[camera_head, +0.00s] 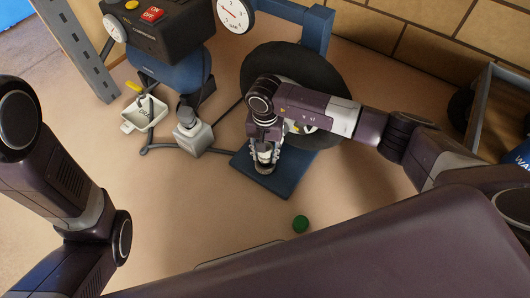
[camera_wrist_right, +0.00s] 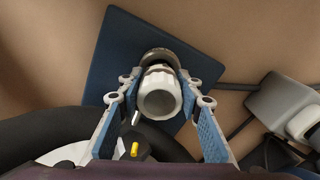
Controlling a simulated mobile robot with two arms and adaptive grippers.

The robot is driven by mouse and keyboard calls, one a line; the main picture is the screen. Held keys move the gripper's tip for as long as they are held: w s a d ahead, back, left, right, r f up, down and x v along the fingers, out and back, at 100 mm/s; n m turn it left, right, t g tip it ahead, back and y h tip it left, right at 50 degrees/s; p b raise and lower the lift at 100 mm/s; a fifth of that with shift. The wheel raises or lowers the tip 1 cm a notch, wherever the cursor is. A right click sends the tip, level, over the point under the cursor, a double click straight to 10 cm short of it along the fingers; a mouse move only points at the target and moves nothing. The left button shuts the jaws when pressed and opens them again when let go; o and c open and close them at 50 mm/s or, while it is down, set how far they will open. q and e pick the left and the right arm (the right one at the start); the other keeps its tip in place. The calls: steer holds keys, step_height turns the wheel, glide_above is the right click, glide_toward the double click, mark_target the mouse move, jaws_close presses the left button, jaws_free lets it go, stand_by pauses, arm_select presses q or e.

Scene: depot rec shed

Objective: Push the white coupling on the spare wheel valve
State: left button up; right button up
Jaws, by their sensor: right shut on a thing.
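The white coupling (camera_wrist_right: 158,95) sits between the blue-padded fingers of my right gripper (camera_wrist_right: 160,92), its round end towards the wrist camera. In the head view my right gripper (camera_head: 264,143) points down over the dark blue base plate (camera_head: 262,182) and is shut on the coupling (camera_head: 264,156). A grey ring shows beyond the coupling in the wrist view. The spare wheel (camera_head: 318,72) stands behind the gripper, partly hidden by my right arm. A yellow-tipped part (camera_wrist_right: 134,149) shows near the wheel; I cannot tell if it is the valve. My left gripper is out of view.
A black and blue compressor (camera_head: 165,40), a white tray (camera_head: 143,113), a grey box-like part (camera_head: 194,137) and a dark hose (camera_head: 175,149) lie left. A metal-edged crate (camera_head: 484,105) stands right.

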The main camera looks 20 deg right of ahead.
steer(key=shift+f, duration=0.3)
steer(key=shift+f+b, duration=0.65)
steer(key=shift+b, duration=0.1)
steer(key=o, duration=1.2)
